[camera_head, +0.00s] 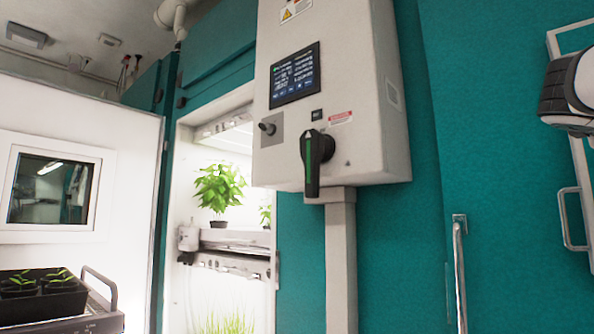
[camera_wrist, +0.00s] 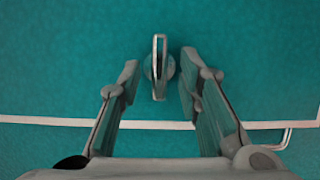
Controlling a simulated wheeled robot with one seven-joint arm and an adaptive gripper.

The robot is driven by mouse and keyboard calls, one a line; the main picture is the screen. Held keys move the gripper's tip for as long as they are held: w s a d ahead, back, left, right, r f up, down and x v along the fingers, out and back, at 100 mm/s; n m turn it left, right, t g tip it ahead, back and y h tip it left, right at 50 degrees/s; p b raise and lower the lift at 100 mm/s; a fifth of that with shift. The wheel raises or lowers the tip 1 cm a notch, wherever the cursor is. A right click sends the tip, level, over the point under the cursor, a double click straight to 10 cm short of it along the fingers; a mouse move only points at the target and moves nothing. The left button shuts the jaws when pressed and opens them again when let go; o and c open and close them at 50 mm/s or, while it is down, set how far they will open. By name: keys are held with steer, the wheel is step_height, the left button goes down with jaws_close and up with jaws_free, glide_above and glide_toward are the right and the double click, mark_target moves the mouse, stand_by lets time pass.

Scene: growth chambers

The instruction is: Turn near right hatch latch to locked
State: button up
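The hatch latch (camera_wrist: 159,67) shows in the wrist view as a narrow grey loop-like handle on a round base, set on a teal panel. Its long side runs up and down in that picture. My gripper (camera_wrist: 159,61) is open, with one finger to the left of the latch and one to the right. Gaps show between both fingers and the latch; how far the fingertips are from it in depth I cannot tell. In the head view the latch is not visible. Part of my arm (camera_head: 572,90) shows at the right edge there, in front of the hatch's white outline (camera_head: 581,165).
A pale control box (camera_head: 365,85) with a screen and black-green rotary handle (camera_head: 314,160) stands left of the hatch. A grey vertical bar handle (camera_head: 460,270) and a small pull handle (camera_head: 565,220) are near the hatch. An open lit chamber with plants (camera_head: 219,188) is further left.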

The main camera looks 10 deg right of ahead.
steer(key=v, duration=1.2)
